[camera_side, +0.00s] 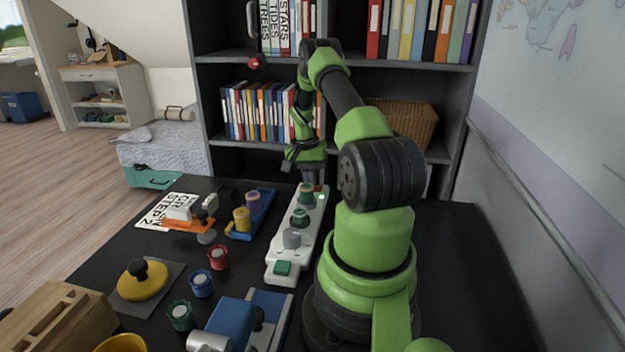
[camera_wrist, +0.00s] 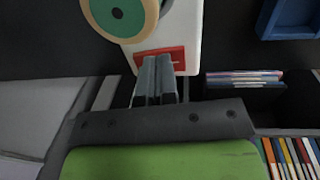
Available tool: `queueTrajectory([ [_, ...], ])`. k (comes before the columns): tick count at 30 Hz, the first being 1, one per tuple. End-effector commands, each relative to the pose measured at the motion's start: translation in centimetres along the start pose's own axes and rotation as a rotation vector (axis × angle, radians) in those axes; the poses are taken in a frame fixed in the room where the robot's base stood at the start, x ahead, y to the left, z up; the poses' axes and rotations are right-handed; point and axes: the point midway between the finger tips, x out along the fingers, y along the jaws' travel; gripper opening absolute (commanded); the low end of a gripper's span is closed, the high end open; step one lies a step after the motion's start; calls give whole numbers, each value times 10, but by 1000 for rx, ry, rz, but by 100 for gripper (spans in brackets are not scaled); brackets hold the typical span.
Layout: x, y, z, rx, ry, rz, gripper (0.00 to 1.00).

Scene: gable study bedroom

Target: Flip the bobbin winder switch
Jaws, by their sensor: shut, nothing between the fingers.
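The white winder unit (camera_side: 283,262) is a long panel on the black table, with green spool-like knobs, a grey knob and a green square button along it. A red rocker switch (camera_wrist: 178,56) sits at its far end; in the side view my gripper mostly covers that end. My gripper (camera_wrist: 157,58) is shut and empty, pointing down, with its fingertips over the red switch in the wrist view. It also shows above the panel's far end in the side view (camera_side: 312,182). I cannot tell whether the tips touch the switch, or which way it is tipped.
Left of the panel stand a blue tray with a yellow spool (camera_side: 242,219), an orange-and-white device (camera_side: 184,219), several small jars (camera_side: 218,257) and a yellow dome with a black knob (camera_side: 142,280). A bookshelf (camera_side: 270,165) rises behind the table.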

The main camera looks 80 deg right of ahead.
Motion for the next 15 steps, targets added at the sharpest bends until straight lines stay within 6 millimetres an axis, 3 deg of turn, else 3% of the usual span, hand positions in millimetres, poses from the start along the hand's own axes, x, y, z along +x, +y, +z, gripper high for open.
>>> queueTrajectory([
  [8,-12,0,-1,1,2,-1,0],
  [15,-62,-1,-1,0,7,-3,0],
])
